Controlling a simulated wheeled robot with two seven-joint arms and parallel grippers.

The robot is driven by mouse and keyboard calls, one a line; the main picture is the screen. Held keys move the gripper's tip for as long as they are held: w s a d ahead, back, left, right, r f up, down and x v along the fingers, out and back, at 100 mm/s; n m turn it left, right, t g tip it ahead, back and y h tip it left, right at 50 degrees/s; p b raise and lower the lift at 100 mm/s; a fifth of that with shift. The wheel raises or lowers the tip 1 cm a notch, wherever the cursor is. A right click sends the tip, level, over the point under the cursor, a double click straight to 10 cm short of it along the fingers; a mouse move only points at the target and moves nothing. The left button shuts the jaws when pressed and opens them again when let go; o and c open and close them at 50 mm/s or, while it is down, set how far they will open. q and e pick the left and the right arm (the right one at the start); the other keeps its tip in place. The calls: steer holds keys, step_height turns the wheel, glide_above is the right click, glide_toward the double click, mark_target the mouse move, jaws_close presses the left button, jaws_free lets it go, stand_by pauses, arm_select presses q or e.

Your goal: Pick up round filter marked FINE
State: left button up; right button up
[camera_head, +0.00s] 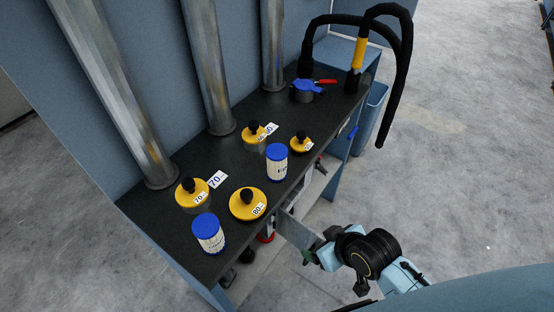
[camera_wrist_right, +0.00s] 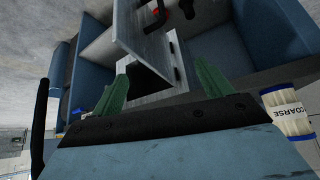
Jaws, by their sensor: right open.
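Two round filters with blue caps and white bodies stand upright on the dark bench top. The one at the middle front (camera_head: 277,164) has a label that seems to begin with F; the rest is too small to read. The other (camera_head: 208,233) stands at the near left end, its label unreadable in the head view. In the right wrist view a filter marked COARSE (camera_wrist_right: 287,110) shows at the right edge. My right gripper (camera_head: 312,252) is open, in front of the bench and below its top, apart from both filters. Its green fingers (camera_wrist_right: 162,82) show in the wrist view. My left gripper is not in view.
Yellow-lidded round weights with black knobs stand close by, marked 70 (camera_head: 192,193) and 80 (camera_head: 248,205). A grey metal plate (camera_head: 297,231) juts from the bench front beside my right gripper. Metal pipes (camera_head: 208,75) rise along the back. A black hose (camera_head: 392,100) arches at the far end.

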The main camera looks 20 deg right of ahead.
mark_target(284, 167)
steer(key=w+r+n+t+y+p, duration=0.15)
steer(key=w+r+t+y, duration=0.35)
steer(key=w+r, duration=0.55)
steer(key=shift+t+h, duration=0.5)
steer(key=shift+h, duration=0.1)
steer(key=x, duration=0.5)
steer(key=b+x, duration=0.1)
steer(key=x, duration=0.3)
steer(key=d+x, duration=0.1)
steer(key=x, duration=0.4)
steer(key=shift+w+f+b, duration=0.3)
steer(key=shift+w+f, duration=0.1)
steer(key=shift+w, duration=0.05)
steer(key=c, duration=1.1)
